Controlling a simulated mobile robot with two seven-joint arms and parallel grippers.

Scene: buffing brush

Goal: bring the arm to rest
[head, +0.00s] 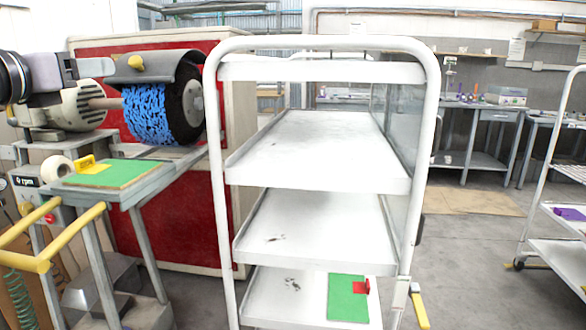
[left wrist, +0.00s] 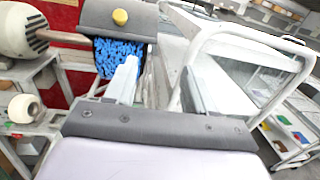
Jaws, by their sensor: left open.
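My left gripper (head: 98,68) is at the upper left of the head view, with its arm coming in from the left edge. It is in front of the buffing machine's motor (head: 78,106) and left of the brush's grey hood. In the left wrist view the two pale fingers of the left gripper (left wrist: 158,84) stand apart with nothing held between them. The blue buffing brush (head: 150,114) is beyond the gripper; it also shows in the left wrist view (left wrist: 105,58), partly covered by a finger. My right gripper is not in view.
A white shelf cart (head: 300,135) stands at the centre, its upper shelves empty. A green board (head: 347,300) with a red handle lies on its bottom shelf. Another green board (head: 105,174) with a yellow handle lies on the machine's stand.

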